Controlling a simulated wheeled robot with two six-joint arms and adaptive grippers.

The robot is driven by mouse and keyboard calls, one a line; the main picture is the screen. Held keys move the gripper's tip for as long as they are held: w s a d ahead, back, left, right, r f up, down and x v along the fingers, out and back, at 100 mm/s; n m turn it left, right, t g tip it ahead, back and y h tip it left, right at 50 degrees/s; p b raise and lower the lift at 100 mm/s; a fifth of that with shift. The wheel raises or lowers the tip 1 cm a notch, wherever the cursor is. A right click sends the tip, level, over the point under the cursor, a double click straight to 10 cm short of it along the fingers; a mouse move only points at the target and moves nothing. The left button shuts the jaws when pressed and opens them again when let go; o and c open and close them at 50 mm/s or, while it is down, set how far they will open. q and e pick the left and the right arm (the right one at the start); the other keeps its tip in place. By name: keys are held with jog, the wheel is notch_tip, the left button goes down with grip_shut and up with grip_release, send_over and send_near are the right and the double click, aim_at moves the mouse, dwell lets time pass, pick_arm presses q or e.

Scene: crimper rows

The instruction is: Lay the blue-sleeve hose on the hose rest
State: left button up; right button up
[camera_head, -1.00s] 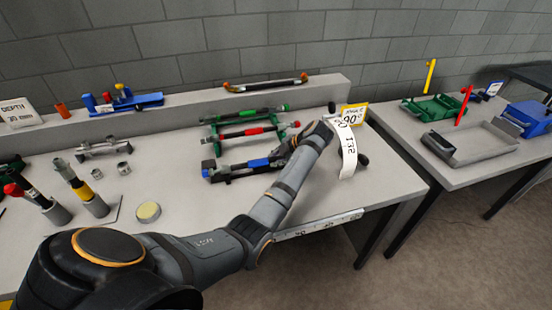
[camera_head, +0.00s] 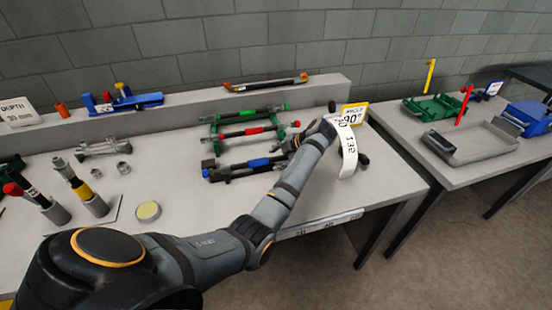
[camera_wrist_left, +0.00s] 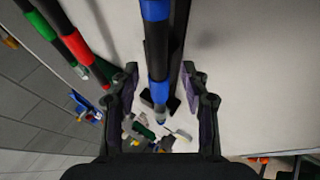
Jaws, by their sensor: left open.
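The blue-sleeve hose (camera_head: 258,163) is dark, with a blue band at mid-length and a blue left end. A grey stand with two uprights (camera_head: 103,148) on the left may be the hose rest; I cannot tell. My right gripper is out of view.
A green-sleeve hose (camera_head: 245,115) lies behind the red one. A white curled strip (camera_head: 348,150) and a yellow sign (camera_head: 354,114) are right of my wrist. Upright tools (camera_head: 85,190) and a round tin (camera_head: 148,211) stand at left. The table middle is clear.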

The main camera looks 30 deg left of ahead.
pick_arm(q)
jog(key=v, duration=1.1)
